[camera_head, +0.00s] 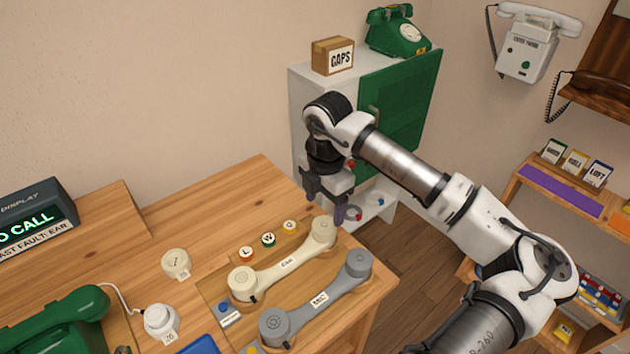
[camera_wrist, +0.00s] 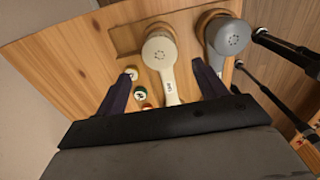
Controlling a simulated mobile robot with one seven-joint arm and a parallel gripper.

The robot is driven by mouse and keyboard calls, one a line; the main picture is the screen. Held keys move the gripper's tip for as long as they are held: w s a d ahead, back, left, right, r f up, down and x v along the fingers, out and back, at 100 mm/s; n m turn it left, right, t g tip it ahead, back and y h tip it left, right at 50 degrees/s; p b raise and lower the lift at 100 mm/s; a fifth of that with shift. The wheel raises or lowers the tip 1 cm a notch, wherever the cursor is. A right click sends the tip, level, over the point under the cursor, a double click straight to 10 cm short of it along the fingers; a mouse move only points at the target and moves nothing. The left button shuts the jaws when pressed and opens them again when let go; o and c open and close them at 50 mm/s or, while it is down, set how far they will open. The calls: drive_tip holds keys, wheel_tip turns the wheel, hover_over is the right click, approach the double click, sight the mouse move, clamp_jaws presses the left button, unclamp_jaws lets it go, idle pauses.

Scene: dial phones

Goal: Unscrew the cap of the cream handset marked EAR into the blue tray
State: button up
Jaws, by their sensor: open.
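The cream handset (camera_head: 283,266) lies on a wooden board on the workbench, with a small label at its middle that seems to read EAR. Its far end cap (camera_head: 323,230) is round with small holes. The same end shows in the wrist view (camera_wrist: 160,50), ahead of and between my fingers. My gripper (camera_head: 326,204) is open and empty, pointing down just above that far end; it also shows in the wrist view (camera_wrist: 163,70). A blue piece (camera_head: 199,346), probably the blue tray, is cut off by the bottom edge of the head view.
A grey handset (camera_head: 318,300) lies parallel, close on the right. Several lettered round pieces (camera_head: 268,240) stand left of the cream one. A cream disc (camera_head: 176,263), a white knob (camera_head: 159,320) and a green phone (camera_head: 65,325) are further left. A cabinet (camera_head: 395,105) stands behind.

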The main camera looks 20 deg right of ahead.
sight(324, 225)
drive_tip(key=shift+w+d+f, duration=0.15)
drive_tip(key=shift+d, duration=0.05)
drive_tip(key=shift+s+a+f, duration=0.1)
drive_tip(key=shift+s+f, duration=0.1)
drive_tip(key=shift+f, duration=0.4)
drive_tip(key=shift+w+f+b, duration=0.1)
drive_tip(key=shift+f+b, duration=1.65)
drive_tip(key=shift+f, duration=0.55)
drive_tip(key=m+b, duration=0.3)
drive_tip(key=shift+f, duration=0.2)
drive_tip(key=shift+m+b, duration=0.4)
drive_tip(key=shift+m, duration=0.3)
drive_tip(key=shift+r+m, duration=0.3)
drive_tip(key=shift+m, duration=0.1)
